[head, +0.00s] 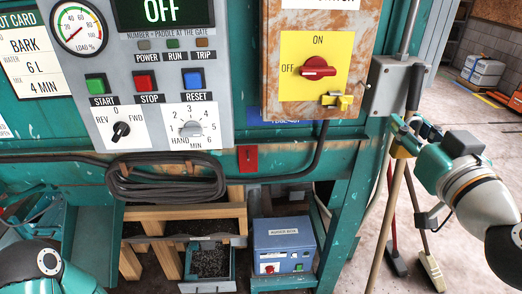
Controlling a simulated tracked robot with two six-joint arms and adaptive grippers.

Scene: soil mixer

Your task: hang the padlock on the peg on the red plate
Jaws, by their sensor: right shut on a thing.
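The red plate (247,158) is on the teal beam below the control panel, well to the left of the gripper. Its peg is too small to make out clearly. My left gripper is out of view; only part of my left arm shows at lower left.
A rusty switch panel (276,60) with a red knob and a yellow hasp (338,101) stands between plate and gripper. A coiled black cable (165,180) hangs left of the plate. Brooms (428,262) lean behind my right arm.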

